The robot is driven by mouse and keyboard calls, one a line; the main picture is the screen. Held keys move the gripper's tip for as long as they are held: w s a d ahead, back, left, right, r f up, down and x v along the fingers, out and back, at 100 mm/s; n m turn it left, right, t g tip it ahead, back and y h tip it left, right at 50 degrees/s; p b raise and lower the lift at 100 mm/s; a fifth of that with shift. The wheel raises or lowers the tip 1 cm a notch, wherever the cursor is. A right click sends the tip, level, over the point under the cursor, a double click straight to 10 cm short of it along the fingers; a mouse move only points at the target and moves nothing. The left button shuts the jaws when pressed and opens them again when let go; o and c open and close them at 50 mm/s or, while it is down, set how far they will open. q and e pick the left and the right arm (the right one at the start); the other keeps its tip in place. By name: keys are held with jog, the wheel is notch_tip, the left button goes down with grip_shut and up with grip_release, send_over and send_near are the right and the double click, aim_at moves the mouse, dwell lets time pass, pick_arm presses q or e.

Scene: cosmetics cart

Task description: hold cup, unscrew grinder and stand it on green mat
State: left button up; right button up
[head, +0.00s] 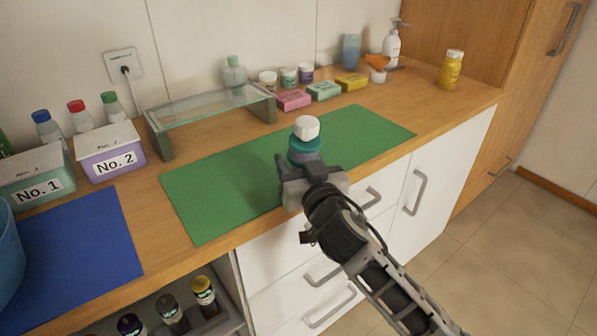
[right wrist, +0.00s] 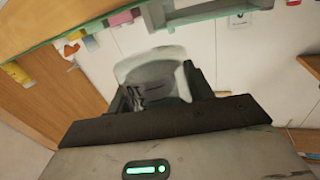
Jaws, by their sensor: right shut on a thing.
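My right gripper (head: 303,172) reaches in from the lower right and is shut on an upright teal piece with a white knob on top (head: 306,143), which appears to be the grinder and cup stack. It is at the front edge of the green mat (head: 215,195). I cannot tell whether its base touches the mat, since the gripper hides the lower part. In the right wrist view a pale, rounded, translucent piece (right wrist: 150,65) sits between the dark fingers (right wrist: 160,95). My left gripper is not in view.
A glass-topped stand (head: 205,108) is behind the mat, with several jars and boxes to its right. The No. 1 (head: 35,185) and No. 2 (head: 112,162) boxes stand left, near a blue mat (head: 85,240). The green mat is otherwise clear.

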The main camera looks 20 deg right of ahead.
jog(key=s+r, duration=0.1)
jog(key=r, duration=0.1)
jog(key=s+a+r, duration=0.1)
jog(key=s+r, duration=0.3)
jog(key=shift+s+a+r+p, duration=0.1)
jog(key=shift+a+r+p, duration=0.2)
jog(key=shift+p, duration=0.1)
send_near(295, 143)
notch_tip(295, 143, up, 3)
jog(key=a, duration=0.3)
jog(key=shift+d+r+b, duration=0.1)
jog(key=shift+d+b, duration=0.05)
jog(key=shift+b, duration=0.2)
